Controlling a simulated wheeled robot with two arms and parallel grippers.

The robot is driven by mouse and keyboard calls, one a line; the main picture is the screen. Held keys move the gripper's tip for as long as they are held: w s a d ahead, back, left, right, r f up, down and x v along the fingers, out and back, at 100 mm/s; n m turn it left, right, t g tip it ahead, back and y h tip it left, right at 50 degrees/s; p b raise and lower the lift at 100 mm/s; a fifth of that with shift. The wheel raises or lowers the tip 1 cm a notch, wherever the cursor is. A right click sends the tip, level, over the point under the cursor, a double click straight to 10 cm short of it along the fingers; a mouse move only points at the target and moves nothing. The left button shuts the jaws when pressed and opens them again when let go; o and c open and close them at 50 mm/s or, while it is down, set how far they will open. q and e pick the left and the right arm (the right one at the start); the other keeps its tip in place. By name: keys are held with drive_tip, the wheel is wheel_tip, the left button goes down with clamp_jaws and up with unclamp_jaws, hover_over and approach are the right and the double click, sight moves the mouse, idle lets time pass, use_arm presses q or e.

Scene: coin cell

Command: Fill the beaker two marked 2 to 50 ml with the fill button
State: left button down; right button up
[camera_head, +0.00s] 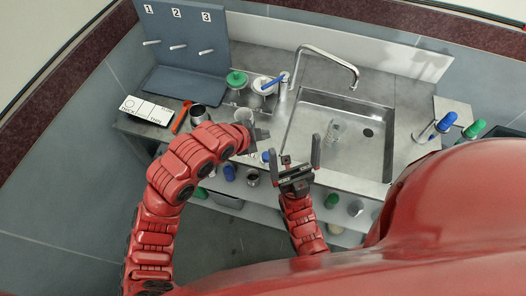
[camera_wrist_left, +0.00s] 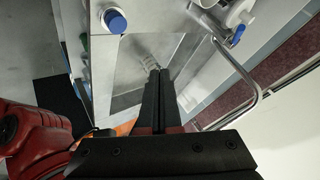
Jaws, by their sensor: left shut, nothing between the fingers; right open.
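A pale cup-like vessel (camera_head: 244,116) stands on the counter by my left wrist, partly hidden. The dark dispenser (camera_head: 187,50) has signs 1, 2 and 3 above its spouts. No fill button can be made out. My left gripper (camera_head: 262,137) is shut and empty, left of the sink; its fingers (camera_wrist_left: 159,74) are together. My right gripper (camera_head: 299,158) is open and empty at the sink's front edge.
A curved faucet (camera_head: 330,57) arches over the sink (camera_head: 367,107). Blue- and green-capped bottles (camera_head: 445,122) stand at right. A lower shelf holds several bottles.

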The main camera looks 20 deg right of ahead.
sight(263, 157)
use_arm(q)
drive_tip(key=shift+f, duration=0.15)
wheel_tip(263, 157, down, 8)
drive_tip(key=b, duration=0.3)
drive_tip(key=shift+b, duration=0.35)
drive_tip(key=shift+f, duration=0.25)
drive_tip(key=shift+b, duration=0.3)
idle(1.4)
drive_tip(key=shift+f+b, duration=0.45)
drive_tip(key=shift+b, duration=0.1)
drive_tip(key=shift+f+b, duration=0.5)
drive_tip(key=shift+b, duration=0.1)
idle(2.1)
drive_tip(key=shift+r, duration=0.15)
idle(0.4)
drive_tip(key=shift+r, duration=0.8)
